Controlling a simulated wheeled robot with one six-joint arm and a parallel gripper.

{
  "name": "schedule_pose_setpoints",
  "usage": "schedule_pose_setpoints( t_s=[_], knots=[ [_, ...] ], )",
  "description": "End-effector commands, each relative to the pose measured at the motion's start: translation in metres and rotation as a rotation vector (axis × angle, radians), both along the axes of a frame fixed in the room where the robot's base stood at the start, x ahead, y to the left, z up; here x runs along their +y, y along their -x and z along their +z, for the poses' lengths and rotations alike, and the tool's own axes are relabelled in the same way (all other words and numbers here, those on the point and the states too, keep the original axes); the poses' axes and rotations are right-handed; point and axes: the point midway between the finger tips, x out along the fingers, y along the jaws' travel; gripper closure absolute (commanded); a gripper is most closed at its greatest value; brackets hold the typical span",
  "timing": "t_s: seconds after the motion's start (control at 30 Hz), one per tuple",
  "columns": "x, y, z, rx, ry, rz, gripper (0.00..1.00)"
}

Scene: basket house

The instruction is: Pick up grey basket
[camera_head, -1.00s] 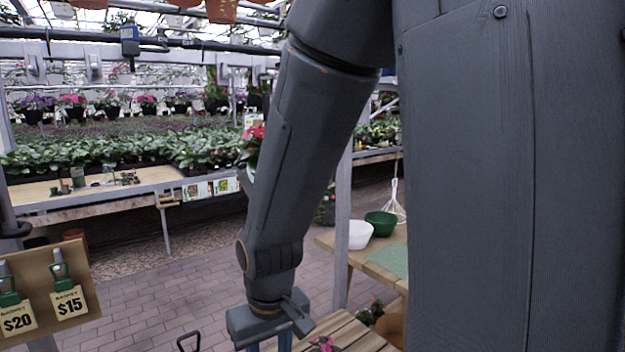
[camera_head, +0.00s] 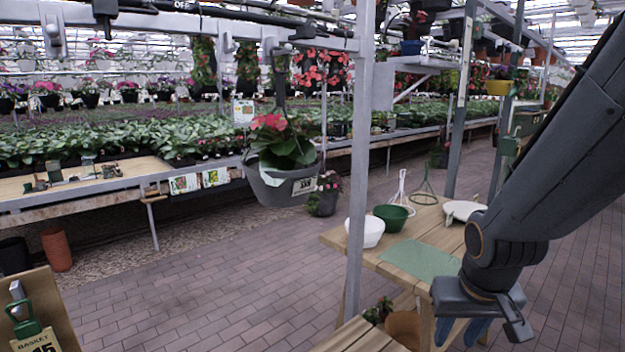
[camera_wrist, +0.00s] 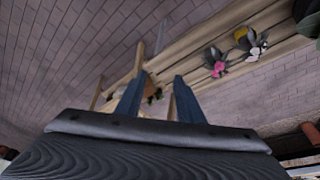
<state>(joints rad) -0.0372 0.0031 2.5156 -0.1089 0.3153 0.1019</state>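A grey hanging basket (camera_head: 285,187) with red flowers and green leaves hangs from a dark hanger near the middle of the head view, with a price tag on its side. My gripper (camera_head: 462,332) is at the lower right of that view, pointing down beside the wooden table and well apart from the basket. In the wrist view its two blue fingers (camera_wrist: 158,100) are spread with a gap between them and nothing held. The grey basket does not show clearly in the wrist view.
A wooden table (camera_head: 450,238) holds a white bowl (camera_head: 366,232), a green bowl (camera_head: 391,217) and a green mat (camera_head: 419,260). A grey post (camera_head: 358,180) stands between basket and table. Paved floor (camera_head: 200,290) is open at the left.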

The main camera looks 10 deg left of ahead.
Motion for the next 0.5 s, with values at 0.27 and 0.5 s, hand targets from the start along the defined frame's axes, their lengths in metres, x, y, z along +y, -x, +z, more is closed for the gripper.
schedule_pose_setpoints(
  t_s=[0.27,0.5],
  knots=[
    [0.112,-0.174,0.182,-0.732,-0.136,0.245,0.66],
    [0.244,-0.167,0.341,-1.089,-0.442,0.571,0.66]
  ],
)
